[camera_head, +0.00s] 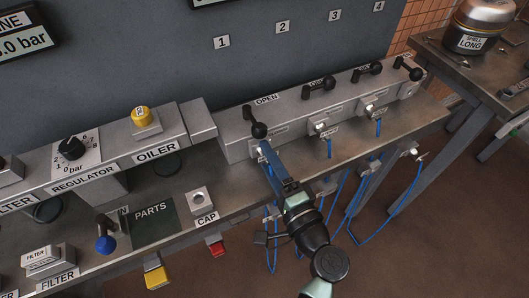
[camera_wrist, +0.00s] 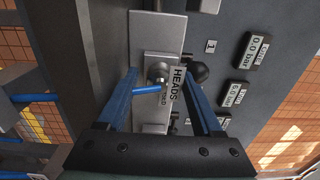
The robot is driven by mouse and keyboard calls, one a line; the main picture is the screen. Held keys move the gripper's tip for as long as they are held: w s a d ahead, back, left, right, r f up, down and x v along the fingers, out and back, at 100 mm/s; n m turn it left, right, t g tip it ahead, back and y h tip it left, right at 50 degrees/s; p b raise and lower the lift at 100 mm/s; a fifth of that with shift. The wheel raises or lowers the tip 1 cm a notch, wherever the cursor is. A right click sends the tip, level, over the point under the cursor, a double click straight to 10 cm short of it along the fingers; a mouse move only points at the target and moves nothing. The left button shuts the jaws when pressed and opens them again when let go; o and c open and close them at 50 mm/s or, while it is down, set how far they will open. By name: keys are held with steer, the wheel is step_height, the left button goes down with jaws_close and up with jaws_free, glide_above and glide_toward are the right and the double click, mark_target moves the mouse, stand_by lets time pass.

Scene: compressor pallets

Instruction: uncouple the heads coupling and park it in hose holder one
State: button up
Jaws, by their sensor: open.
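The heads coupling (camera_wrist: 158,74) is a small metal fitting with a blue hose (camera_wrist: 148,91) coming out of it. It sits on the plate beside the HEADS label (camera_wrist: 177,85). My gripper (camera_wrist: 160,79) is open, with one blue finger on each side of the coupling; I cannot tell whether either touches it. In the head view my gripper (camera_head: 264,150) reaches the leftmost outlet of the grey manifold and mostly hides the coupling. Hose holders (camera_head: 325,186) line the bench's front edge; their numbers are not readable.
A black-knobbed lever (camera_head: 257,128) stands just above the heads outlet, near OPEN. Other couplings (camera_head: 323,129) with blue hoses sit to the right. Hoses (camera_head: 352,210) hang below the bench edge. A CAP block (camera_head: 200,201) and PARTS mat (camera_head: 153,224) lie to the left.

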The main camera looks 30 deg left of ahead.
stand_by(0.6)
jaws_close()
stand_by(1.0)
stand_by(0.3)
steer(key=shift+v, duration=3)
